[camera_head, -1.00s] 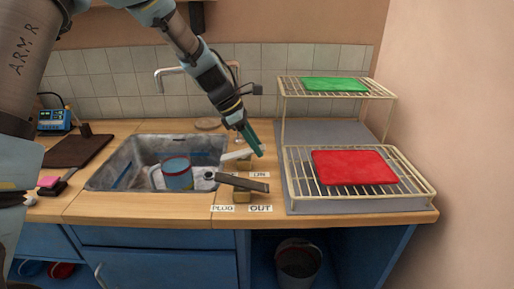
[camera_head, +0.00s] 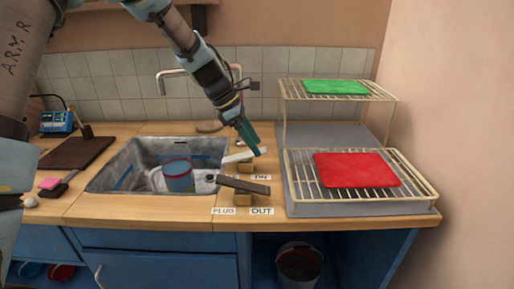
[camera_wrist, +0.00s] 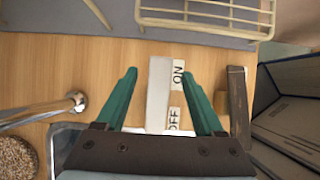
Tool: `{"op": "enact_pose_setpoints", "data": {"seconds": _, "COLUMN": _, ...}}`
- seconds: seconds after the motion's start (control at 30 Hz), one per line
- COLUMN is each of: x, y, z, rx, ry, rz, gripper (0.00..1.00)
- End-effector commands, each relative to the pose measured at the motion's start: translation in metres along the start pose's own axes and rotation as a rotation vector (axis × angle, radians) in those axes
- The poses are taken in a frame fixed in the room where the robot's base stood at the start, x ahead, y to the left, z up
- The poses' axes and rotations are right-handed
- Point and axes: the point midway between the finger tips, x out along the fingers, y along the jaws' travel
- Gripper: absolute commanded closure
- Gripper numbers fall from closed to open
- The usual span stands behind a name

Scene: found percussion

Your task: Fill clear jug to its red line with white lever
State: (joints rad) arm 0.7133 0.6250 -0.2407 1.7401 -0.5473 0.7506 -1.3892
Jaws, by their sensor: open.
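The white lever (camera_head: 238,157) sits on a wooden block right of the sink. In the wrist view the white lever (camera_wrist: 158,95) lies between my fingers, beside ON and OFF labels. My gripper (camera_head: 258,151) is open, its green fingers by the lever's right end. In the wrist view my gripper (camera_wrist: 159,72) has one finger on each side of the lever, with gaps; I cannot tell the height between them. I cannot make out a fill line or water level.
A dark lever (camera_head: 243,186) stands nearer the front by PLUG and OUT labels. A wire rack (camera_head: 415,187) with red and green boards is on the right. A metal tap (camera_head: 170,72) reaches over the sink's back. A bucket (camera_head: 299,264) stands below the counter.

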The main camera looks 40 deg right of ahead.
Motion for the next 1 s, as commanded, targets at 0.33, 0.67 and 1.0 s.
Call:
{"op": "enact_pose_setpoints", "data": {"seconds": 0.33, "x": -0.067, "y": 0.001, "z": -0.001, "rx": 0.001, "ry": 0.000, "rz": 0.004, "gripper": 0.30}}
{"op": "enact_pose_setpoints", "data": {"seconds": 0.67, "x": -0.088, "y": 0.000, "z": -0.001, "rx": 0.000, "ry": 0.001, "rz": 0.000, "gripper": 0.30}}
{"op": "enact_pose_setpoints", "data": {"seconds": 1.0, "x": -0.088, "y": 0.000, "z": 0.000, "rx": 0.000, "ry": 0.000, "rz": -0.001, "gripper": 0.30}}
